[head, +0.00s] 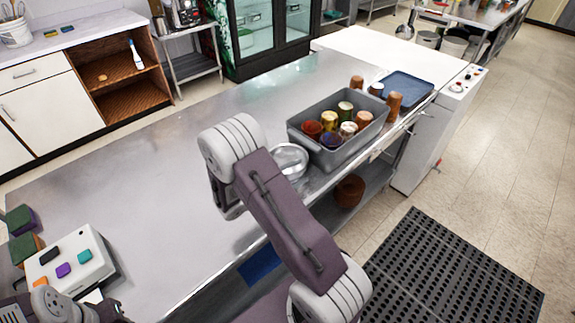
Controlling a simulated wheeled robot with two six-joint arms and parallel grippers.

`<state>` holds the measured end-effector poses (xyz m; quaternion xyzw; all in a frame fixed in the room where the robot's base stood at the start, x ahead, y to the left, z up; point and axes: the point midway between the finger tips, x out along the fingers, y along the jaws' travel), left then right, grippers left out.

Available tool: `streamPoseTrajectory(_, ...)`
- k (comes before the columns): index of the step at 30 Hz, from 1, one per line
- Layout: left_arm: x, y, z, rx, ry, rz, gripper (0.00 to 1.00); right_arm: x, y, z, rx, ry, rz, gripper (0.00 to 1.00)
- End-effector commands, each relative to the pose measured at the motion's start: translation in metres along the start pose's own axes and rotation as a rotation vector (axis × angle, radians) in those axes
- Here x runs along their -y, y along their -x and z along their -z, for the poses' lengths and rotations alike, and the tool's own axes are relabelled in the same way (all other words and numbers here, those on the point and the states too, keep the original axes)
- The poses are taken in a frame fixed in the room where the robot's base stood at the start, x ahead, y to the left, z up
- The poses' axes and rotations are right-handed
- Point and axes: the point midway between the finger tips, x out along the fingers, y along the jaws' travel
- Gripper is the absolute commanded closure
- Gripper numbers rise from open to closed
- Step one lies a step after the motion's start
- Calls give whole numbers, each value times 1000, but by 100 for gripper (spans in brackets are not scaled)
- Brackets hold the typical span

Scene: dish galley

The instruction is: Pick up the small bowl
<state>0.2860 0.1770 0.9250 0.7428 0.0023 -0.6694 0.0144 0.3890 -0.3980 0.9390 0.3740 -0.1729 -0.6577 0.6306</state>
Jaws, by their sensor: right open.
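A small shiny metal bowl (291,158) stands on the steel counter, against the near left side of a grey tub. My right arm crosses the middle of the view, and its forearm passes close in front of the bowl's left side. My right gripper (228,203) is mostly hidden below the arm's bend, left of the bowl and apart from it. It is open and holds nothing that I can see. Part of my left wrist and gripper (58,306) shows at the bottom left, cut off by the frame edge; its jaws are not clear.
The grey tub (303,143) holds several cups. Brown cups and a blue tray (408,86) are behind it. A white box with coloured blocks (72,265) and sponges (22,220) lie at the left. The counter's middle (140,180) is clear. A black mat (450,275) covers floor.

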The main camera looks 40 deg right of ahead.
Motion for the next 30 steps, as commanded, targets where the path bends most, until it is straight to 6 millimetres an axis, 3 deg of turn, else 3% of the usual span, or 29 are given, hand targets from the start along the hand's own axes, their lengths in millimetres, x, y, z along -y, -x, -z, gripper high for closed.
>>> streamPoseTrajectory(6, 0, 0, 0, 0, 0, 0, 64, 0, -1, 0, -1, -1, 0, 58)
streamPoseTrajectory(11, 0, 0, 0, 0, 0, 0, 64, 0, -1, 0, -1, -1, 0, 100)
streamPoseTrajectory(30, 0, 0, 0, 0, 0, 0, 64, 0, -1, 0, -1, -1, 0, 100)
